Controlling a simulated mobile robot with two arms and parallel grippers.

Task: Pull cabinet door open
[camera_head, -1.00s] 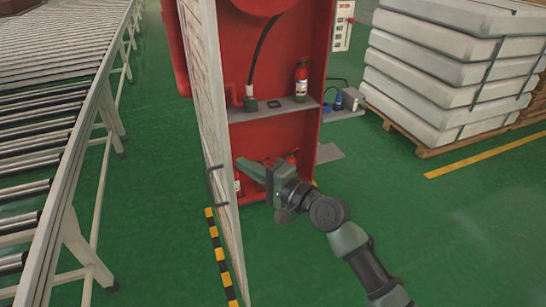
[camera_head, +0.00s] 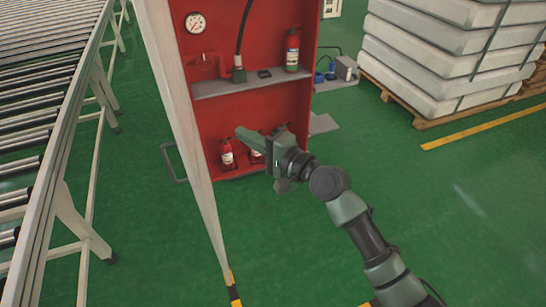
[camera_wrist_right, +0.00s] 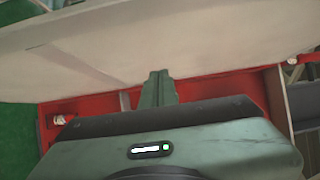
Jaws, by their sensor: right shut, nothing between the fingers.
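The red cabinet (camera_head: 290,105) stands open in the head view, showing its inside. Its pale door (camera_head: 183,130) is swung out and seen nearly edge-on. The dark bar handle (camera_head: 167,160) sticks out from the door's left face. My right gripper (camera_head: 240,132) is shut and empty, on the inner side of the door, in front of the cabinet's lower compartment. In the right wrist view, the shut fingers (camera_wrist_right: 158,76) point at a broad pale panel (camera_wrist_right: 110,45), which looks like the door; whether they touch it I cannot tell. My left gripper is out of view.
A fire extinguisher (camera_head: 292,50) stands on the cabinet's shelf (camera_head: 245,85), and another (camera_head: 227,155) stands below. A roller conveyor (camera_head: 45,190) runs along the left. The green floor in front is clear.

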